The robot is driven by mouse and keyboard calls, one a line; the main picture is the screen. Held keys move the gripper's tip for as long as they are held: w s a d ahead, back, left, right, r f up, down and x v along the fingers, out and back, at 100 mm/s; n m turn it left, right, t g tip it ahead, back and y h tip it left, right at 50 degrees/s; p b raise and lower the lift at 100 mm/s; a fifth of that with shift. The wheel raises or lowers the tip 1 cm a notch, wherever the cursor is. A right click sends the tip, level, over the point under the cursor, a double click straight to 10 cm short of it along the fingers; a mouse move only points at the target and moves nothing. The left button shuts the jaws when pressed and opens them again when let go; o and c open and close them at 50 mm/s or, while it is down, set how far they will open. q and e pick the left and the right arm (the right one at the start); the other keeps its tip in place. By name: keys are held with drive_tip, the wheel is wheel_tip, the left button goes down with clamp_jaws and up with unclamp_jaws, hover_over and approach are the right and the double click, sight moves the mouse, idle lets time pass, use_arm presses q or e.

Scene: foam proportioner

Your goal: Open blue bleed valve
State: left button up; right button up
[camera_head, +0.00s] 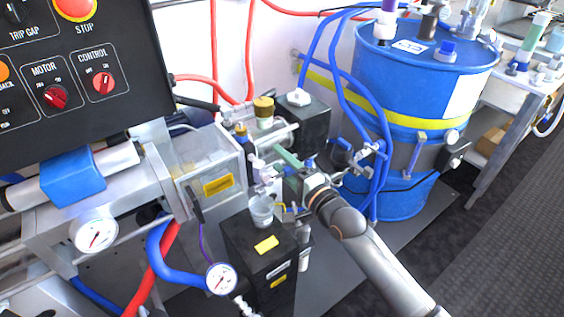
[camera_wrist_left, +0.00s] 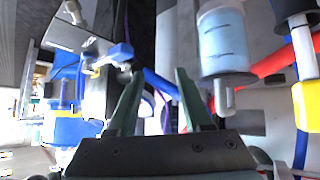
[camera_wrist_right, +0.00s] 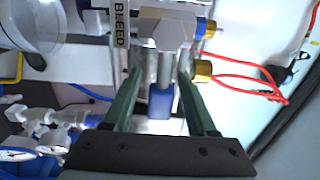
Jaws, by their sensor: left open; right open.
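In the right wrist view a blue handle (camera_wrist_right: 160,103) hangs below a metal valve body (camera_wrist_right: 165,28), beside a label reading BLEED (camera_wrist_right: 119,35). My right gripper (camera_wrist_right: 159,80) is open, with one green finger on each side of the blue handle; whether they touch it is unclear. In the head view my right gripper (camera_head: 288,160) is at the fittings between the black box and the blue drum, and the handle cannot be made out surely. My left gripper (camera_wrist_left: 155,82) is open and empty in the left wrist view. It does not show in the head view.
A blue drum (camera_head: 410,80) with a yellow band stands at the back right. Blue hoses (camera_head: 350,75) hang close to my right gripper. A clear cup (camera_head: 262,208) and a pressure gauge (camera_head: 221,278) are nearby. The control panel (camera_head: 70,75) fills the upper left.

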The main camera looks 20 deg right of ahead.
clamp_jaws()
idle(0.4)
idle(1.0)
